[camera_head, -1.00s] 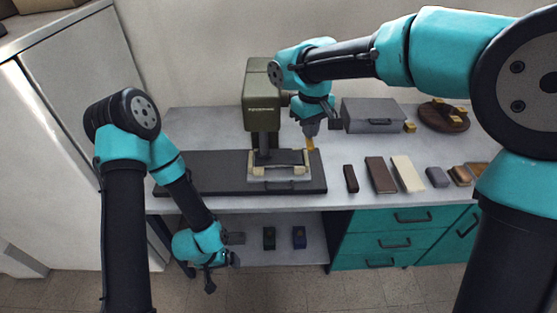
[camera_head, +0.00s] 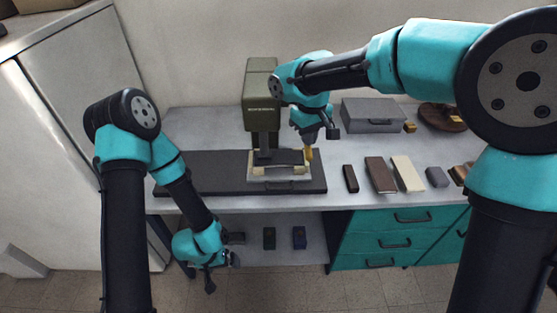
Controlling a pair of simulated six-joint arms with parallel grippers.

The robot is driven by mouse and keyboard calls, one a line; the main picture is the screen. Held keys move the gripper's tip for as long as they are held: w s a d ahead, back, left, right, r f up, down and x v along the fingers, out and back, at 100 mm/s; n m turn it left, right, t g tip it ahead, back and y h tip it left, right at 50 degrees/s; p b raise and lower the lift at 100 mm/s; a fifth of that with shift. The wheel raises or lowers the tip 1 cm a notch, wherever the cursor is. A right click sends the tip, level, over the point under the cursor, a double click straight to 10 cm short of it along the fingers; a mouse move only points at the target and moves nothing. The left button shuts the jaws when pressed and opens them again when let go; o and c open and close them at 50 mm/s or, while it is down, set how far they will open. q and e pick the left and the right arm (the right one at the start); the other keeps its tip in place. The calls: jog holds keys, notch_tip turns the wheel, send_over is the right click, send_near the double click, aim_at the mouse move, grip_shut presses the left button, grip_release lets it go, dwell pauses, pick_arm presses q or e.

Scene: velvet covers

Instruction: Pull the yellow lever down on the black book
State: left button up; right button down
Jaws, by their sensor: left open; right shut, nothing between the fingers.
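An olive-green press (camera_head: 260,92) stands on a dark board on the table. A light tray frame (camera_head: 256,175) sits at its foot, and a flat dark piece (camera_head: 288,157), which looks like the black book, shows there beneath the press head. The yellow lever (camera_head: 309,154) is at the right side of the press, low beside the tray. My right gripper (camera_head: 309,141) is shut, points down and is right at the lever's top; whether it touches cannot be told. My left gripper (camera_head: 223,272) is open and empty, low in front of the table.
A grey case (camera_head: 372,115) stands behind, to the right. Several books and blocks, including a brown one (camera_head: 380,174) and a cream one (camera_head: 407,173), lie right of the press. A lower shelf (camera_head: 270,254) holds small dark items.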

jog(key=shift+f, duration=0.15)
jog(key=shift+w+f, duration=0.25)
jog(key=shift+f, duration=0.4)
jog(key=shift+w+f, duration=0.25)
jog(key=shift+f, duration=0.5)
jog(key=shift+w+a+f, duration=0.1)
jog(key=shift+w+f, duration=0.3)
jog(key=shift+f, duration=0.3)
jog(key=shift+r, duration=0.1)
notch_tip(320, 180, up, 18)
jog(key=shift+s+r, duration=0.2)
jog(key=shift+s, duration=0.2)
dwell(1.0)
jog(key=shift+r, duration=0.1)
